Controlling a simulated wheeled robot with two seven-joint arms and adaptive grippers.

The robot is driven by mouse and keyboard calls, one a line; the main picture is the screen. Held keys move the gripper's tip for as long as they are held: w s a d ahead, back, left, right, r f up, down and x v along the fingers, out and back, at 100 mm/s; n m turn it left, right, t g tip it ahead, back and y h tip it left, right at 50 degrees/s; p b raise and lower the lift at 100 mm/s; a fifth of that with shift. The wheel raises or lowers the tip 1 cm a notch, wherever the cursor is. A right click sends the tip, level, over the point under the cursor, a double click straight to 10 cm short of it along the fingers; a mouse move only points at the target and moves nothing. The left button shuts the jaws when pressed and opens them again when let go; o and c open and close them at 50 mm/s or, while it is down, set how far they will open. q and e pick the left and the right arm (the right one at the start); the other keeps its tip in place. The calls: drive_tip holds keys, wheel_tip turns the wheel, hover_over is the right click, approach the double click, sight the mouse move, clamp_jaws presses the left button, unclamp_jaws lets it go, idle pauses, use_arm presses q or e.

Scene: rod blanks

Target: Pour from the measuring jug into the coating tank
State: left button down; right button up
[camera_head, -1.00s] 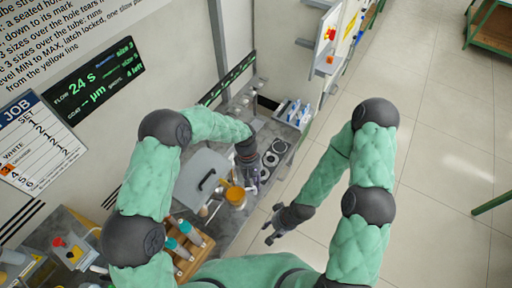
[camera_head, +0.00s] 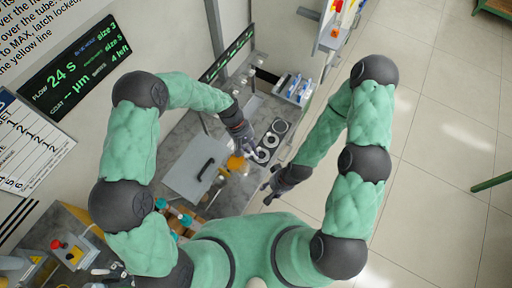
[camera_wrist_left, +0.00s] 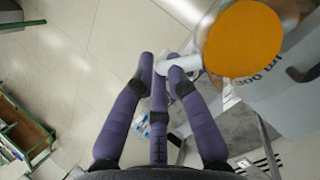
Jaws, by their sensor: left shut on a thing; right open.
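My left gripper (camera_head: 243,137) is shut on the pale handle (camera_wrist_left: 182,65) of the measuring jug. The jug's orange contents (camera_head: 236,163) show as a full round surface in the left wrist view (camera_wrist_left: 243,38). The jug is held beside a grey panel with a black handle (camera_head: 195,170), which looks like the coating tank's lid. The tank's opening cannot be made out. My right gripper (camera_head: 274,188) is open and empty, right of the bench.
A wooden rack with teal-ended rods (camera_head: 182,220) is at the near left. Blue items (camera_head: 296,88) stand in a holder at the bench's far end. Open floor (camera_head: 440,150) is to the right.

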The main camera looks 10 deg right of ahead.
use_arm(q)
drive_tip(key=a+h+b, duration=0.1)
drive_tip(key=b, duration=0.1)
drive_tip(key=f+h+b, duration=0.1)
drive_tip(key=b, duration=0.1)
drive_tip(key=shift+a, duration=0.4)
drive_tip(key=a+r+h+b, duration=0.2)
drive_tip(key=b, duration=0.1)
drive_tip(key=a+r+m+h+b, duration=0.1)
drive_tip(key=b, duration=0.1)
drive_tip(key=shift+s+a+t+h, duration=0.1)
drive_tip(key=shift+s+t+h, duration=0.2)
drive_tip(key=shift+s, duration=0.1)
drive_tip(key=shift+s+a+r+h+b, duration=0.15)
drive_tip(key=shift+a+r+h+b, duration=0.15)
drive_tip(key=shift+a+b, duration=0.25)
idle(0.7)
drive_tip(key=shift+a+r+m+h+b, duration=0.2)
drive_tip(key=shift+a+m+h+b, duration=0.1)
drive_tip(key=shift+b, duration=0.45)
idle(0.5)
drive_tip(key=shift+s+a+b, duration=0.1)
drive_tip(key=shift+b, duration=0.2)
drive_tip(key=shift+s+a+r+h+b, duration=0.1)
drive_tip(key=shift+a+r+h+b, duration=0.25)
drive_tip(key=shift+h+b, duration=0.25)
idle(0.6)
